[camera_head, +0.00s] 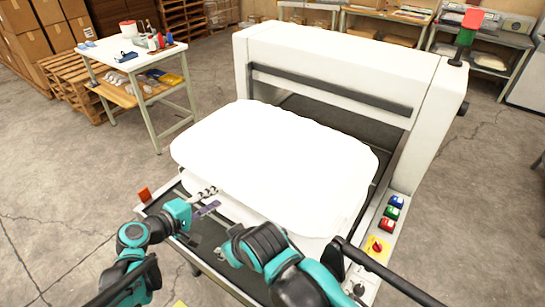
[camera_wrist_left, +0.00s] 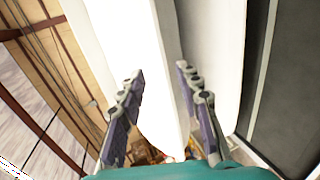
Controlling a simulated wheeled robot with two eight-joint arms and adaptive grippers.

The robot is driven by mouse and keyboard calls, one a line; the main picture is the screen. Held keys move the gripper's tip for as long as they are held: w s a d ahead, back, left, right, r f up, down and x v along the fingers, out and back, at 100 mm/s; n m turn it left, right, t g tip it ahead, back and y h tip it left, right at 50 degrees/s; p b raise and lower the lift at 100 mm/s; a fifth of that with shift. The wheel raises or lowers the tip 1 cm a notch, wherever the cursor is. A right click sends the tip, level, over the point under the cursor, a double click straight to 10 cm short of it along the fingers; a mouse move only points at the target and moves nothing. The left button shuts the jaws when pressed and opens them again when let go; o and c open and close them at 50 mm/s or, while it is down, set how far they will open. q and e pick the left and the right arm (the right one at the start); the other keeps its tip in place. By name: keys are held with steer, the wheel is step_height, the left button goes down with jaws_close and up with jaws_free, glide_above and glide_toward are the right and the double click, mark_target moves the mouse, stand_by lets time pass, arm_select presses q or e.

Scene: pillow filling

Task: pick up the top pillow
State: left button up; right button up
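The top pillow (camera_head: 280,155) is a large white slab lying on the conveyor of a white machine. Another white pillow (camera_head: 240,210) shows beneath its front edge. My left gripper (camera_head: 209,200) is at the near left edge of the stack. In the left wrist view, its purple-padded fingers (camera_wrist_left: 160,68) are apart, with the bright edge of the top pillow (camera_wrist_left: 160,115) between them. A second white layer (camera_wrist_left: 215,60) lies beyond the right finger. Contact with the fingers is unclear. My right arm reaches in front of the stack; its fingers are not visible.
The machine's white housing (camera_head: 340,65) stands behind the pillows. A button panel (camera_head: 393,208) is along the conveyor's right side. A work table (camera_head: 130,55) stands back left with small items. Open concrete floor lies to the left and right.

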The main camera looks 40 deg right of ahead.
mark_target(226, 193)
arm_select(q)
steer(key=x, duration=0.2)
steer(key=b+x, duration=0.1)
steer(key=x, duration=0.1)
steer(key=shift+f, duration=0.35)
steer(key=shift+b+x, duration=0.5)
steer(key=shift+x, duration=0.55)
jaws_close()
steer(key=shift+r, duration=0.1)
